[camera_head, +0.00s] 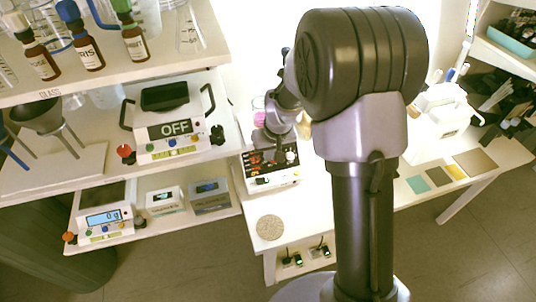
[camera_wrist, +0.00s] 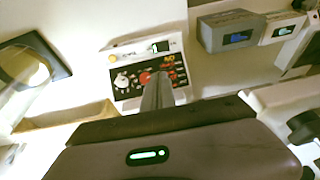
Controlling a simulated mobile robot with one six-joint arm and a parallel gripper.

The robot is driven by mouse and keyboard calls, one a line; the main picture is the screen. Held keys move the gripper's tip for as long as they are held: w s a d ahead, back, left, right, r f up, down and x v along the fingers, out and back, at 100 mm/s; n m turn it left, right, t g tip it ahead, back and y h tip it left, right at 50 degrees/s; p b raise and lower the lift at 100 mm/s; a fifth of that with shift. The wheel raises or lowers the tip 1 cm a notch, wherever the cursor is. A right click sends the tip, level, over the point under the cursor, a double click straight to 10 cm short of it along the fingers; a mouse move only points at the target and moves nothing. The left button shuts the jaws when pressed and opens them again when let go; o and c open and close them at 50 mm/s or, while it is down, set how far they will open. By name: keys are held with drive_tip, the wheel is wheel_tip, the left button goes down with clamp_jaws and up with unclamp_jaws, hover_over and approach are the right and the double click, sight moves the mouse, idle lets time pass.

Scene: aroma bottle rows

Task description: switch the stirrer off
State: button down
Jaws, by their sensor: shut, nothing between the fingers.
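The stirrer, as far as I can tell, is the white box with a dark control panel (camera_head: 270,178) and lit red digits, on the table in the head view. In the wrist view its panel (camera_wrist: 128,80) shows a white knob, a red round control (camera_wrist: 146,77), a yellow knob and a small green display. My gripper (camera_wrist: 157,82) is shut and empty, its fingertips in front of the panel close to the red control. I cannot tell whether they touch it. In the head view my gripper (camera_head: 274,138) is just above the box, partly hidden by my arm.
A scale (camera_head: 104,222) and two small boxes sit on the shelf below. Brown bottles (camera_head: 86,50) line the top shelf. A round cork mat (camera_head: 270,227) lies on the table in front of the stirrer.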

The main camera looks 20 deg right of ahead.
sight(259, 179)
drive_tip(key=shift+a, duration=0.1)
drive_tip(key=b+x, duration=0.1)
drive_tip(key=x, duration=0.3)
drive_tip(key=s+a+b+x, duration=0.1)
drive_tip(key=b+x, duration=0.1)
drive_tip(key=x, duration=0.2)
drive_tip(key=b+x, duration=0.2)
drive_tip(key=x, duration=0.2)
drive_tip(key=shift+s+a+f, duration=0.15)
drive_tip(key=shift+a+f, duration=0.05)
drive_tip(key=shift+f, duration=0.15)
drive_tip(key=shift+a+f, duration=0.1)
drive_tip(key=shift+f, duration=0.5)
